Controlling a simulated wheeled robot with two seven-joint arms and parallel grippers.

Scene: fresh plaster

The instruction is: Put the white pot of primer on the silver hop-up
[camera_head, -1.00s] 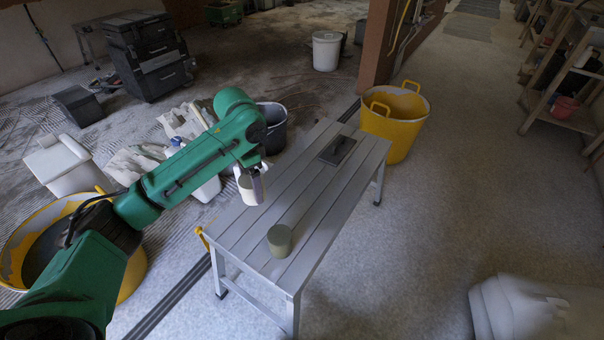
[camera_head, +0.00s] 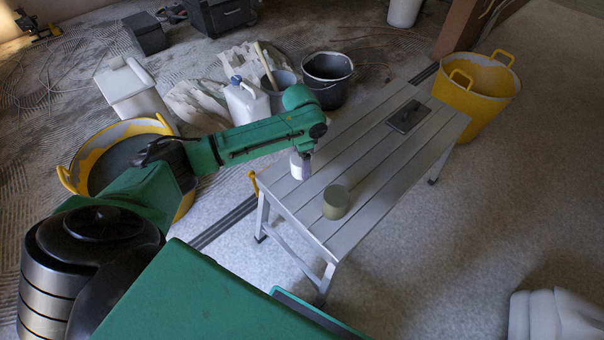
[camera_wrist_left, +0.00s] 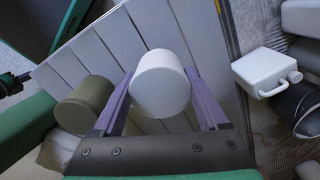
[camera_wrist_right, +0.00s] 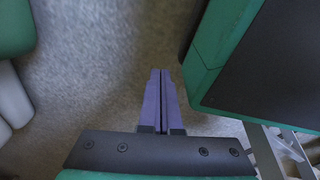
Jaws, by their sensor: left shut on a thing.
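The white pot of primer (camera_head: 300,167) is held upright by my left gripper (camera_head: 301,154) at the left side of the silver hop-up (camera_head: 352,165). In the left wrist view the pot (camera_wrist_left: 160,85) sits between the two fingers, with the hop-up's slats (camera_wrist_left: 112,45) behind it. I cannot tell whether its base touches the top. An olive-green pot (camera_head: 336,203) stands on the hop-up near its front end, apart from the white pot. My right gripper (camera_wrist_right: 160,100) shows in the right wrist view, shut and empty above bare floor.
A dark plate with a handle (camera_head: 409,116) lies at the hop-up's far end. A yellow tub (camera_head: 478,92) stands behind that end. A black bucket (camera_head: 327,78), a white jerrycan (camera_head: 245,101) and another yellow tub (camera_head: 95,165) stand to the left. The floor at right is mostly clear.

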